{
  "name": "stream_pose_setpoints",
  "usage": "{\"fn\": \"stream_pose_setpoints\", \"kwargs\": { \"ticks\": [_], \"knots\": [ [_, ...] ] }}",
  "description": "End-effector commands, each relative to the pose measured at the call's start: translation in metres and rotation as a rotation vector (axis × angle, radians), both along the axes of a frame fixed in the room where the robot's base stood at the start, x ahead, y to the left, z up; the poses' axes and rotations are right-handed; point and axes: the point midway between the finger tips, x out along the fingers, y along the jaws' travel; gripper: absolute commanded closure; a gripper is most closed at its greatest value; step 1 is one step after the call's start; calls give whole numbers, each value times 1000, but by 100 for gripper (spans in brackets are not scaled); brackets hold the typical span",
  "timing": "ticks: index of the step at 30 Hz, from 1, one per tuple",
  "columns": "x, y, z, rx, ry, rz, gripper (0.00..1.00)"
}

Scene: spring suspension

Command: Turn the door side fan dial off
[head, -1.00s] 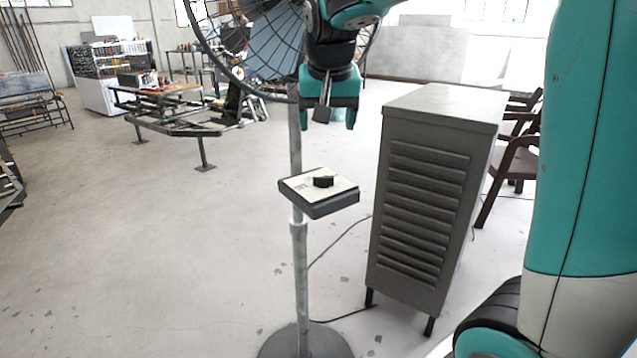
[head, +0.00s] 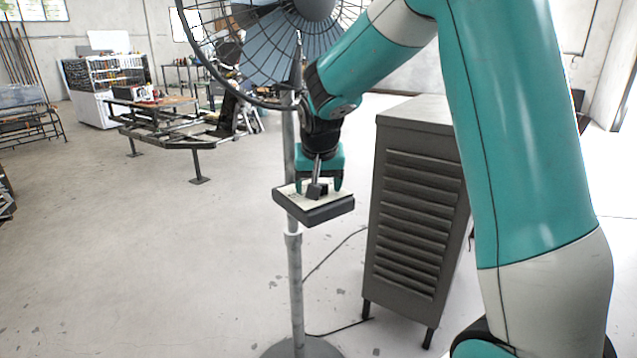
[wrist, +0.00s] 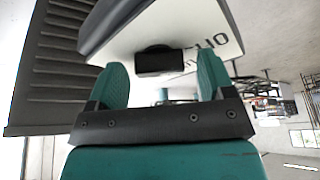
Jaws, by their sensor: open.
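The fan dial is a small black knob on a white-faced control box (head: 335,210) fixed to the pole of a standing fan (head: 310,8). My gripper (head: 319,190) points down over the box and mostly hides the dial in the head view. In the wrist view the black dial (wrist: 162,61) sits between my two teal fingers, one on each side with gaps. My gripper also shows in that view (wrist: 163,85), open and empty. Part of some lettering shows on the white face beside the dial. I cannot tell the dial's setting.
A grey louvred metal cabinet (head: 418,215) stands close to the right of the fan pole (head: 297,285). A cable runs along the floor between them. A metal frame bench (head: 165,125) is at the back left. The floor at left is clear.

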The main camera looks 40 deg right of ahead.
Motion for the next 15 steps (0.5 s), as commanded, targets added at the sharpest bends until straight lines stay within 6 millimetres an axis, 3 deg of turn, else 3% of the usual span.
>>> {"fn": "stream_pose_setpoints", "kwargs": {
  "ticks": [4,10,15],
  "knots": [
    [0,0,0,0,0,0,27],
    [0,0,0,0,0,0,73],
    [-1,-1,2,0,1,39,74]
  ]
}}
